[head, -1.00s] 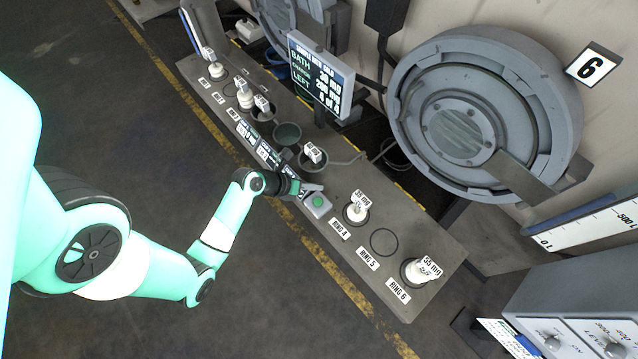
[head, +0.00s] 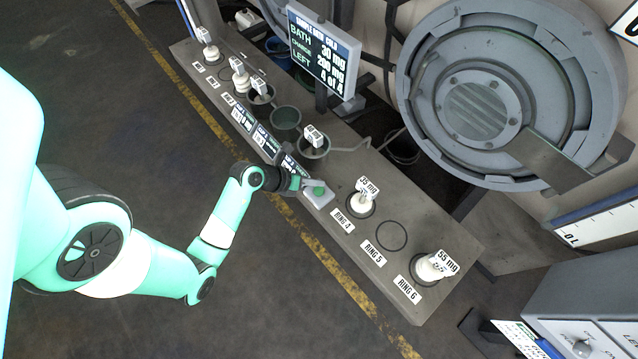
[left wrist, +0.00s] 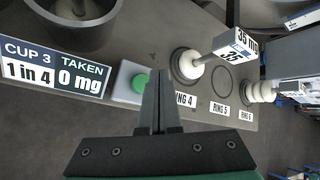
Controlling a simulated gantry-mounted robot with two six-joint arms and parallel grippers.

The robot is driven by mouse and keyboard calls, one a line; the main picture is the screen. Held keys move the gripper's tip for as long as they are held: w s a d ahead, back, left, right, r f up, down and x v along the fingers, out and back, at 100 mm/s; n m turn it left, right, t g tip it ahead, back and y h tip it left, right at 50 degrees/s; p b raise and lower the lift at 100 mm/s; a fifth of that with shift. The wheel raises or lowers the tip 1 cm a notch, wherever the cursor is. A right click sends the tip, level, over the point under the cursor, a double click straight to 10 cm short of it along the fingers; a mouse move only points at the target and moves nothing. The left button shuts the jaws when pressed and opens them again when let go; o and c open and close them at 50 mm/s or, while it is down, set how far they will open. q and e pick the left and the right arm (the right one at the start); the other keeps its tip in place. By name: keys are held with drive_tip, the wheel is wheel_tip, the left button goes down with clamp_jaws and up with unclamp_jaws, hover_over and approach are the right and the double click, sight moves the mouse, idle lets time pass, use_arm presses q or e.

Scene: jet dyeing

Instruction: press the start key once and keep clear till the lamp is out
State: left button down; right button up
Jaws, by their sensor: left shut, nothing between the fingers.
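The start key is a green round button on a small grey box (head: 319,194) at the bench's front edge. It also shows in the left wrist view (left wrist: 140,83), just left of the fingers. My left gripper (head: 311,184) is shut and empty, its tips close by the green button. I cannot tell whether the tips touch it. In the left wrist view the closed fingers (left wrist: 158,100) partly cover the box's right side. I cannot pick out a lit lamp in these views. My right gripper is not in view.
White weights stand on the bench at ring 4 (head: 361,199) and ring 6 (head: 436,265); ring 5 (head: 392,236) is empty. Cups (head: 286,121) and a display (head: 322,55) reading bath 30 mg stand farther back. A round machine door (head: 505,95) is behind. The floor in front is clear.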

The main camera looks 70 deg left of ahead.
sight(323, 189)
use_arm(q)
wheel_tip(323, 189, down, 2)
drive_tip(key=shift+f+b, duration=0.2)
drive_tip(key=shift+b, duration=0.15)
idle(1.8)
drive_tip(key=shift+f, duration=0.4)
drive_tip(key=shift+f, duration=0.55)
idle(0.7)
drive_tip(key=shift+r+p, duration=1)
drive_tip(key=shift+p, duration=0.45)
